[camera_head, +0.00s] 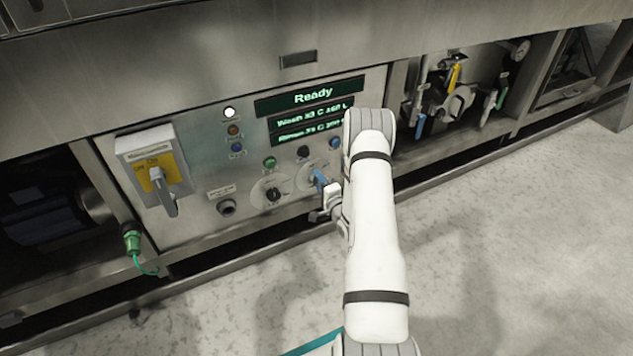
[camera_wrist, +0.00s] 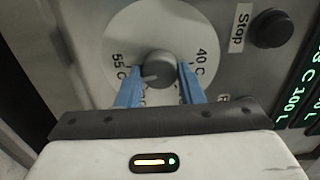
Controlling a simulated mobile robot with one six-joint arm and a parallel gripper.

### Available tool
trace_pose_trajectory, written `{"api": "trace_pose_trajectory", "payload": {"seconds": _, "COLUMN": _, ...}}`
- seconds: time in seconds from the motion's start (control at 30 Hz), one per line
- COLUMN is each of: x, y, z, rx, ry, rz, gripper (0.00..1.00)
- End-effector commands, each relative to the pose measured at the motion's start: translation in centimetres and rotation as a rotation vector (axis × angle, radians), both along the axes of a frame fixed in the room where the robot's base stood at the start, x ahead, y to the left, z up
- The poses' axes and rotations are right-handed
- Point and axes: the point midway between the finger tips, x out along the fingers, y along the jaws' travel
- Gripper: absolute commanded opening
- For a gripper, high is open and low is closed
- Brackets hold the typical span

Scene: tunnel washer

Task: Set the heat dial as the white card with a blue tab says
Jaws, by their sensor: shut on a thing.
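The heat dial is a grey round knob (camera_wrist: 158,68) on a white disc (camera_wrist: 130,30) in the wrist view. The disc shows "55 C" at the left and "40 C" at the right; its lower part is hidden. A light pointer line on the knob runs toward the lower left, near the left finger. My gripper (camera_wrist: 160,85) has its two blue fingers on either side of the knob and is shut on it. In the head view my gripper (camera_head: 320,180) is at the panel's lower right, largely covering this dial. No white card with a blue tab is in view.
The panel has a lit display (camera_head: 313,97) reading "Ready", with Wash and Rinse lines below. A second dial (camera_head: 273,195) is to the left. A black Stop button (camera_wrist: 271,28) is close to the knob. A lever switch (camera_head: 160,190) is further left. The floor in front is clear.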

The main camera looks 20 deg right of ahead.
Motion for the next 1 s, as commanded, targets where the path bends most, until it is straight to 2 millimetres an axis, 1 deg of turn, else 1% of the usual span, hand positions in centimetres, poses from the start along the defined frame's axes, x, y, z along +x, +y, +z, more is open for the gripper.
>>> {"api": "trace_pose_trajectory", "payload": {"seconds": 0.03, "x": -0.16, "y": 0.22, "z": -0.26, "rx": 0.036, "ry": 0.009, "rz": 0.004, "gripper": 0.11}}
{"api": "trace_pose_trajectory", "payload": {"seconds": 0.2, "x": -0.15, "y": 0.24, "z": -0.29, "rx": 0.135, "ry": 0.013, "rz": 0.004, "gripper": 0.11}}
{"api": "trace_pose_trajectory", "payload": {"seconds": 0.4, "x": -0.14, "y": 0.27, "z": -0.31, "rx": 0.207, "ry": 0.014, "rz": 0.004, "gripper": 0.11}}
{"api": "trace_pose_trajectory", "payload": {"seconds": 0.63, "x": -0.14, "y": 0.29, "z": -0.33, "rx": 0.238, "ry": 0.015, "rz": 0.005, "gripper": 0.11}}
{"api": "trace_pose_trajectory", "payload": {"seconds": 1.0, "x": -0.13, "y": 0.33, "z": -0.33, "rx": 0.24, "ry": 0.015, "rz": 0.006, "gripper": 0.11}}
